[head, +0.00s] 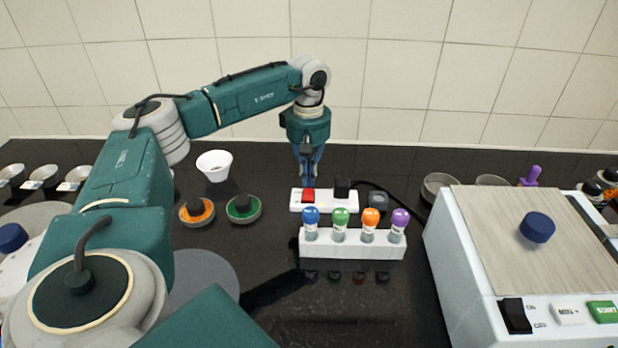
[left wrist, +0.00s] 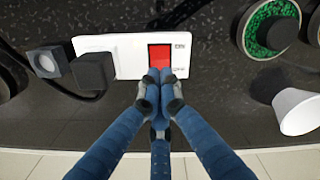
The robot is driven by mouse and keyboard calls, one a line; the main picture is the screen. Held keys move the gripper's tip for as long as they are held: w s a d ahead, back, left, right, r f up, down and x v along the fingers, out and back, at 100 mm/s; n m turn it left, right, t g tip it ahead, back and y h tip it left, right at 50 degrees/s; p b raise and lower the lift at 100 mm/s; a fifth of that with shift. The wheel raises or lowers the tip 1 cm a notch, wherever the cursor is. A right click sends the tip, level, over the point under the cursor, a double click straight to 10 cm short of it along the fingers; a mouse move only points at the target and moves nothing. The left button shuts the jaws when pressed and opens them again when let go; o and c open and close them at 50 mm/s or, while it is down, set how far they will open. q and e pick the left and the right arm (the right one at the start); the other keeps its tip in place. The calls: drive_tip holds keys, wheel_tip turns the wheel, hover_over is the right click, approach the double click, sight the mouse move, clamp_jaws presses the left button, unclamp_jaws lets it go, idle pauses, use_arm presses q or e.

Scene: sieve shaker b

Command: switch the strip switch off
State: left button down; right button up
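The white power strip (head: 323,206) lies on the dark bench and carries a red rocker switch (head: 308,196) at its left end. In the left wrist view the strip (left wrist: 122,44) shows the red switch (left wrist: 160,54) with ON and OFF lettering beside it. My left gripper (head: 308,180) points down just behind the switch. In the left wrist view its blue fingertips (left wrist: 159,76) are together and empty, covering the OFF end of the switch. I cannot tell whether they touch it or which way the rocker is tilted. My right gripper is out of view.
A black plug (head: 343,188) sits in the strip, its cable running right past a dark grey block (head: 378,201). A white rack (head: 352,246) of colour-capped vials stands in front. A white bowl (head: 214,166) and two round dishes lie left; a large machine (head: 455,270) stands right.

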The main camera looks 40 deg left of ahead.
sight(309, 192)
use_arm(q)
drive_tip(key=shift+f+b, duration=0.4)
drive_tip(key=shift+f, duration=0.3)
idle(0.4)
drive_tip(key=shift+f+b, duration=0.3)
drive_tip(key=shift+f, duration=0.3)
drive_tip(key=shift+r, duration=0.1)
drive_tip(key=shift+r+p, duration=2.9)
drive_tip(key=shift+r, duration=0.5)
drive_tip(key=shift+r, duration=0.1)
